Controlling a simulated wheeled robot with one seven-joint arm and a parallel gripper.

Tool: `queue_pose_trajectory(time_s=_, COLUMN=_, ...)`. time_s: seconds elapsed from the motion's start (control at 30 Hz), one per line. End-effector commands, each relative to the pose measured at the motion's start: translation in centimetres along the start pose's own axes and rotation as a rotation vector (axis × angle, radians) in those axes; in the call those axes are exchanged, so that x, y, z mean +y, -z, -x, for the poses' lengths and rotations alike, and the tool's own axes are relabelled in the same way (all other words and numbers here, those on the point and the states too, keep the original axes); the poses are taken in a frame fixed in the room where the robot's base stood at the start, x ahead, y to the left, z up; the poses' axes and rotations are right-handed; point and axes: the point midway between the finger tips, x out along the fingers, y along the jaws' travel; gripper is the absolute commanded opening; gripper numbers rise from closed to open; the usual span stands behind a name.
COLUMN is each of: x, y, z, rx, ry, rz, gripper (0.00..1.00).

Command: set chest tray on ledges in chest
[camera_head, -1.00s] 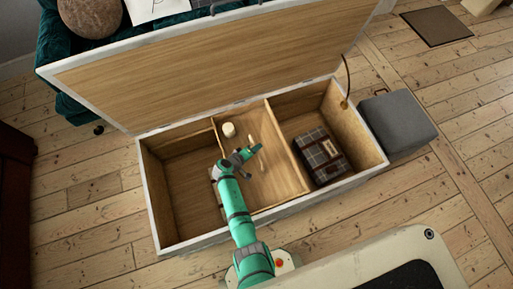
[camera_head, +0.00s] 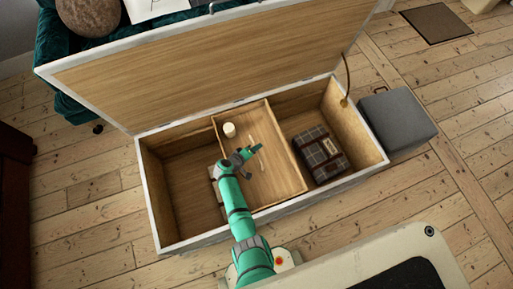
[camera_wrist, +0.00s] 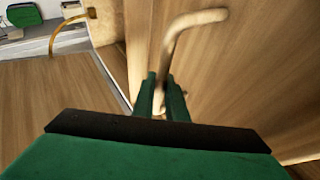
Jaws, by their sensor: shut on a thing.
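The open chest (camera_head: 152,205) has pale outer walls and a wooden inside. The chest tray (camera_head: 283,178), a shallow wooden tray, spans the middle of the chest, between an open left part and an open right part. Its pale bent handle (camera_wrist: 195,20) shows in the wrist view. My gripper (camera_head: 255,149) is over the tray, and in the wrist view its green fingers (camera_wrist: 162,84) are shut on the handle. A white cylinder (camera_head: 229,130) stands at the tray's far left corner. The ledges are hidden, so I cannot tell whether the tray rests on them.
The chest lid (camera_head: 200,75) stands open at the back. A folded plaid blanket (camera_head: 319,154) lies in the right part; the left part (camera_head: 187,185) looks empty. A strap (camera_head: 346,80) hangs at the right end. A grey stool (camera_head: 398,120) stands close to the right.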

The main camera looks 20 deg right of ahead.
Motion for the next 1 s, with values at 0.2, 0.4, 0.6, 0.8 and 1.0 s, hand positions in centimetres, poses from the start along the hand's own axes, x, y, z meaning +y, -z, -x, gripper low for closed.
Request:
queue_pose_trajectory(time_s=0.2, x=-0.4, y=0.2, z=-0.1, rx=0.006, ry=-0.002, rz=0.003, gripper=0.0)
queue_pose_trajectory(time_s=0.4, x=-0.7, y=0.1, z=-0.3, rx=0.006, ry=-0.001, rz=0.002, gripper=0.0)
queue_pose_trajectory(time_s=0.6, x=-0.8, y=-0.2, z=-0.8, rx=0.001, ry=-0.003, rz=-0.001, gripper=0.0)
queue_pose_trajectory(time_s=0.8, x=-1.1, y=-0.3, z=-1.1, rx=-0.001, ry=-0.004, rz=-0.003, gripper=0.0)
queue_pose_trajectory(time_s=1.0, x=-1.4, y=-0.4, z=-1.3, rx=0.0, ry=-0.004, rz=-0.001, gripper=0.0)
